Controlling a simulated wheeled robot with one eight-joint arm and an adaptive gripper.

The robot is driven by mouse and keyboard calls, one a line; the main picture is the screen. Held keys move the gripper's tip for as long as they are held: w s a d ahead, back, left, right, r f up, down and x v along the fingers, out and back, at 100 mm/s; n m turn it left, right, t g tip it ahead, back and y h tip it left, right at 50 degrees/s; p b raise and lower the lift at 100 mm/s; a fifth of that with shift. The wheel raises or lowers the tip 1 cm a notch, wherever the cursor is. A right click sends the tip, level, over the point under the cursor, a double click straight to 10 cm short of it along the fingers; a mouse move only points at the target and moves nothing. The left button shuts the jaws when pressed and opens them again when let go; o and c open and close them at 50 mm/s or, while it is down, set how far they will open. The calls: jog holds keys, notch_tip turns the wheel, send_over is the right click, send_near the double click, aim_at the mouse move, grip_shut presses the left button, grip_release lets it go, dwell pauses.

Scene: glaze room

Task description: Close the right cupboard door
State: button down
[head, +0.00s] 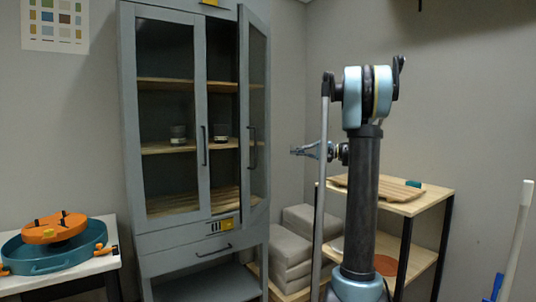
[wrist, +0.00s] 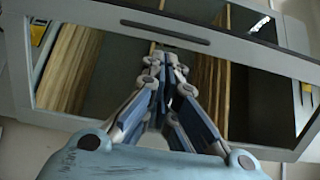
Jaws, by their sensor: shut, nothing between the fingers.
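The tall grey cupboard (head: 128,120) has two glazed doors. Its left door (head: 201,110) looks shut. The right door (head: 244,95) stands part open, its free edge swung out, with a dark vertical handle (head: 252,148); bare interior shows between the doors. My gripper (head: 295,151) is to the right of this door in the head view, pointing left, apart from it in the picture. In the wrist view my gripper (wrist: 168,58) is shut and empty, its tips by a grey door frame (wrist: 225,46) with a dark bar handle (wrist: 165,32). I cannot tell if they touch.
Wooden shelves (head: 165,84) inside the cupboard hold small dark jars (head: 178,135). A drawer (head: 190,260) lies below the doors. Grey stacked blocks (head: 290,250) and a wooden-topped rack (head: 425,205) stand at right. A table with a teal basin (head: 60,262) is at left.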

jog(key=w+a, duration=0.2)
jog(key=a, duration=1.1)
jog(key=shift+a, duration=0.4)
